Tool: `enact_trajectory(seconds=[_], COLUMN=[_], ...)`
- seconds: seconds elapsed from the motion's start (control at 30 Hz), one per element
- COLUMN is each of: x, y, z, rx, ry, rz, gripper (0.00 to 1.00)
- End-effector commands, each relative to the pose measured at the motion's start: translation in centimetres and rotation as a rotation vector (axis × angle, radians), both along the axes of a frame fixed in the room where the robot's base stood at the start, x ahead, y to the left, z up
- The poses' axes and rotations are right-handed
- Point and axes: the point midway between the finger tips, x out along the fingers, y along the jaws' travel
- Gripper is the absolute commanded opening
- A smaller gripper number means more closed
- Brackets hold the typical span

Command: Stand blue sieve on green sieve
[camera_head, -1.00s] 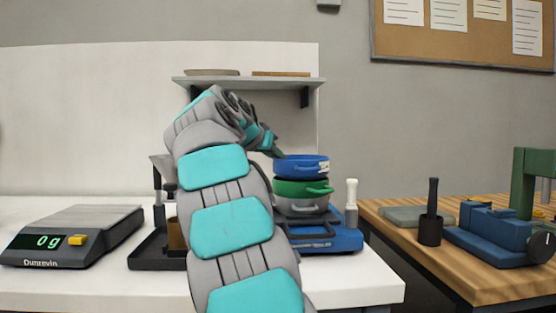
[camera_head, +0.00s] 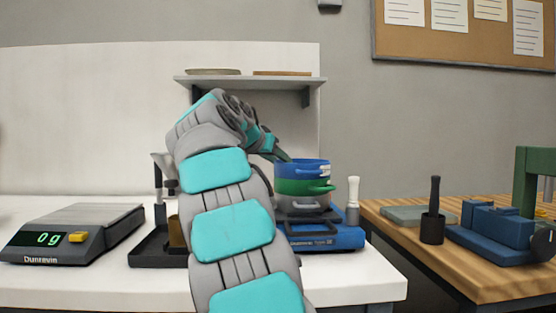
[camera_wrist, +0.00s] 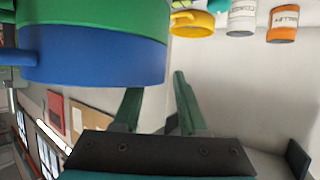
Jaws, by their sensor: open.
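The blue sieve (camera_head: 300,169) sits level on top of the green sieve (camera_head: 298,187), with no clear gap between them. Both are in a stack over the blue-based machine on the white bench. My gripper (camera_head: 286,159) is at the stack's upper left, partly hidden behind my arm. In the wrist view the stack appears upside down, with the blue sieve (camera_wrist: 90,57) under the green sieve (camera_wrist: 90,14). There my gripper (camera_wrist: 153,92) has its two fingers apart with nothing between them, beside the blue sieve's wall.
A grey pan (camera_head: 300,203) is under the green sieve on the blue machine (camera_head: 335,237). A white-topped brush (camera_head: 353,192) stands to the right. A scale (camera_head: 75,230) reading 0 g is at left. A shelf (camera_head: 250,82) hangs above; the wooden bench (camera_head: 470,280) is at right.

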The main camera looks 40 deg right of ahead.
Motion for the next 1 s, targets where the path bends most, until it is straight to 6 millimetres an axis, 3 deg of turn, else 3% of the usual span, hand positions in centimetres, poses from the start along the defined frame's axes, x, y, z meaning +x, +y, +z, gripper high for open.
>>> enact_trajectory(seconds=[0.17,0.37,0.7,1.0], x=[0.0,0.0,-2.8,-4.4], y=[0.0,0.0,6.3,9.6], z=[0.1,1.9,4.2,5.8], rx=[0.0,0.0,-0.001,-0.001], ry=[0.0,0.0,-0.003,-0.002], rz=[0.0,0.0,0.002,0.001], gripper=[0.42,0.42,0.42,0.42])
